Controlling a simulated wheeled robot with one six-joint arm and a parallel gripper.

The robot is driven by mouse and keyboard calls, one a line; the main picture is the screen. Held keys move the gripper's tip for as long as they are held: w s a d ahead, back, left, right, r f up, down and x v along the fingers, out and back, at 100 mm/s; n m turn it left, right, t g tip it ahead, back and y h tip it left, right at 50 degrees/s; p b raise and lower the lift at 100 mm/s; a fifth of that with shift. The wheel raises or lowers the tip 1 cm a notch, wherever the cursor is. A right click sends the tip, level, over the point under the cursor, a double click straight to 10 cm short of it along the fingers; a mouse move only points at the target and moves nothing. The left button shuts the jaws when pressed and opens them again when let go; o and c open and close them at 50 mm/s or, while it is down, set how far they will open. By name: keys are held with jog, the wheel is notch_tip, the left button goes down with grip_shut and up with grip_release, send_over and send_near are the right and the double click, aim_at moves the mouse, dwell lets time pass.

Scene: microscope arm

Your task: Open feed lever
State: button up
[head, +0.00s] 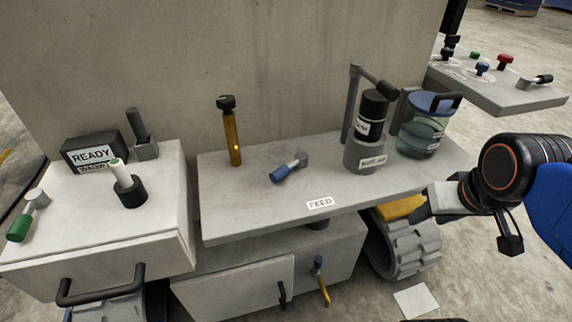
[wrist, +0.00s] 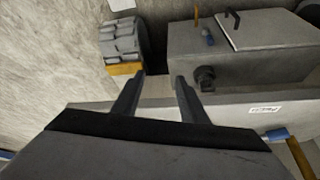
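The feed lever (head: 287,168), a blue handle on a grey pivot, lies on the middle shelf (head: 235,211) behind the white FEED label (head: 320,203). Its blue handle points left and towards the front. In the wrist view the blue handle (wrist: 277,135) shows at the lower right, near the FEED label (wrist: 265,107). My gripper (head: 416,212) is off the shelf's right front side, well to the right of the lever. The wrist view shows its two fingers (wrist: 159,78) apart with nothing between them.
An amber tube (head: 234,140) stands left of the lever. A grey toothed wheel (head: 405,245) is below my gripper. The shelf's front edge is clear.

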notch_tip(320, 180, up, 19)
jog(key=m+g+h, duration=0.2)
jog(key=m+g, duration=0.4)
jog(key=m, duration=0.2)
send_over(280, 168)
jog(key=w+a, duration=0.3)
jog(key=x, duration=1.1)
jog(key=s+x, duration=0.1)
jog(key=x, duration=0.5)
jog(key=shift+c, duration=0.3)
grip_shut()
